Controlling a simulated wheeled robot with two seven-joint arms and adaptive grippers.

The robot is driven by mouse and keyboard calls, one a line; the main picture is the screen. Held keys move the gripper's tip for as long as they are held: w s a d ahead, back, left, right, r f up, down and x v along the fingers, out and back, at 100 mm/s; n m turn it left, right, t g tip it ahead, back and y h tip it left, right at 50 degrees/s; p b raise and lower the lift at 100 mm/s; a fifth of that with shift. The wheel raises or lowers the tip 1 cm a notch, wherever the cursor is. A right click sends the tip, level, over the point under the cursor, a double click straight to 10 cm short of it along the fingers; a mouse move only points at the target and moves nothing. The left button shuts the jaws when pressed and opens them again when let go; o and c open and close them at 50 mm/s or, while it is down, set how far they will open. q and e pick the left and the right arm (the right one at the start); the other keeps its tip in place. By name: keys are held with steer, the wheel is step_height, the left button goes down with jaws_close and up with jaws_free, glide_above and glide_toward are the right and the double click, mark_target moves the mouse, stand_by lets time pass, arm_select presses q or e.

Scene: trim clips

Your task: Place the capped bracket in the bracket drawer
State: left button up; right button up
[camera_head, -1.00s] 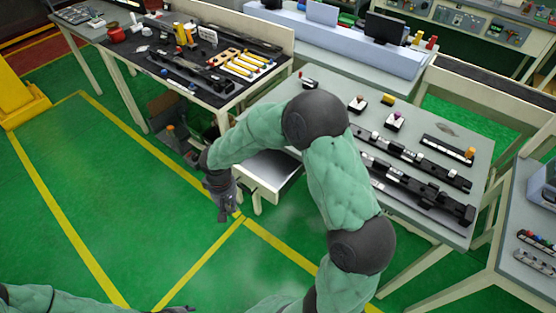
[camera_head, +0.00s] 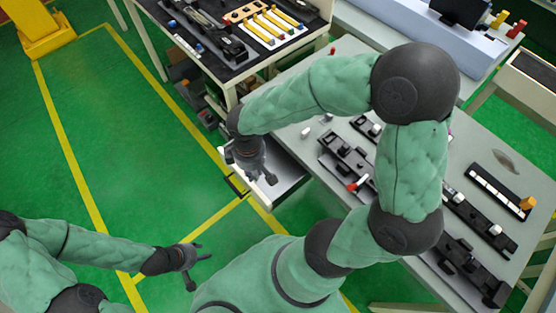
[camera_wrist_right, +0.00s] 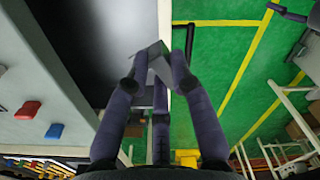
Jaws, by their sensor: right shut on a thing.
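My right gripper (camera_head: 262,178) is over the front part of the open drawer (camera_head: 292,185) under the work table. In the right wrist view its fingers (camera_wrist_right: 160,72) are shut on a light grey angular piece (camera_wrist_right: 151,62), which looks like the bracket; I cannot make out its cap. The piece is above the drawer's front edge (camera_wrist_right: 164,25), and the dark drawer inside lies to the left of that edge. The visible part of the drawer holds nothing. My left gripper (camera_head: 200,267) is open and empty over the green floor.
The grey work table (camera_head: 345,55) carries black rails with clips (camera_head: 350,165) and small coloured parts. A dark-topped bench (camera_head: 215,65) with yellow tools stands behind. The drawer handle (camera_head: 236,186) sticks out at the drawer's front.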

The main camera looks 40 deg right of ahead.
mark_target(273, 158)
steer(key=s+n, duration=0.1)
steer(key=s, duration=0.1)
steer(key=s+f+n+b, duration=0.1)
steer(key=s, duration=0.2)
steer(key=shift+s+a+n, duration=0.1)
steer(key=shift+a+n, duration=0.1)
steer(key=shift+n, duration=0.2)
steer(key=shift+s+f, duration=0.15)
steer(key=shift+s, duration=0.15)
steer(key=shift+d+f+b, duration=0.15)
steer(key=shift+b, duration=0.15)
steer(key=w+d+f+b, duration=0.1)
steer(key=w+d+f, duration=0.1)
steer(key=w+f, duration=0.1)
steer(key=w+d+f+b, duration=0.2)
steer(key=w, duration=0.2)
steer(key=w+d+f+b, duration=0.2)
steer(key=w+f, duration=0.1)
steer(key=w, duration=0.1)
steer(key=shift+d+f, duration=0.2)
steer(key=shift+f, duration=0.15)
steer(key=shift+w+d+f, duration=0.1)
steer(key=shift+w+f, duration=0.15)
steer(key=shift+f, duration=0.1)
steer(key=shift+w+d+f+b, duration=0.15)
steer(key=shift+f+b, duration=0.75)
steer(key=shift+f, duration=0.75)
